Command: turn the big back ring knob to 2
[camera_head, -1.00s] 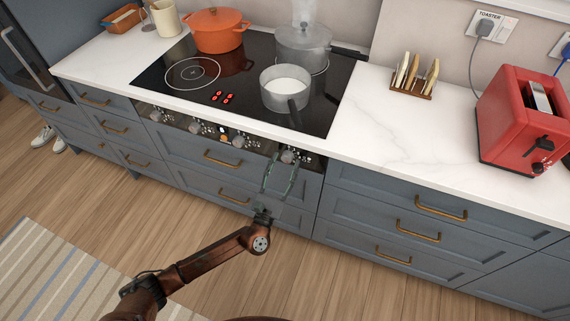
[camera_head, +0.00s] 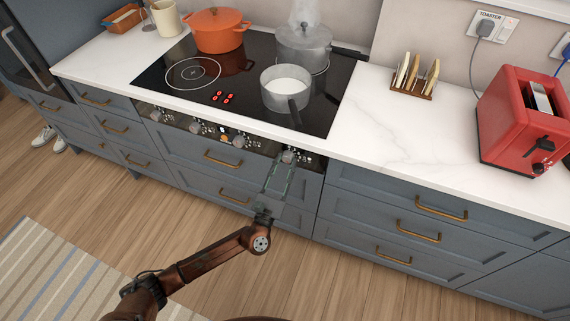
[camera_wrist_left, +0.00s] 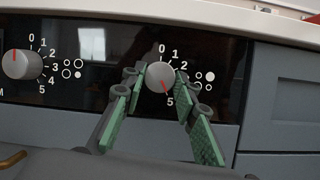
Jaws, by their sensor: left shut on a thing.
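The big back ring knob (camera_head: 289,156) is the rightmost knob on the hob's front panel. In the left wrist view this knob (camera_wrist_left: 159,74) is round and silver. Its red mark points down and slightly right, near the 5. The number 2 is at its upper right, and the ring diagram beside it has its upper-right circle filled. My left gripper (camera_head: 283,164) is shut on the knob, with one green-padded finger on each side of it in the left wrist view (camera_wrist_left: 160,84). My right gripper is not in view.
A neighbouring knob (camera_wrist_left: 20,64) is to the left, clear of the fingers. On the black hob (camera_head: 150,80) stand a steaming grey pot (camera_head: 304,42), a saucepan of white liquid (camera_head: 271,96) and an orange pot (camera_head: 217,35). Drawers with brass handles (camera_head: 234,196) lie below the panel.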

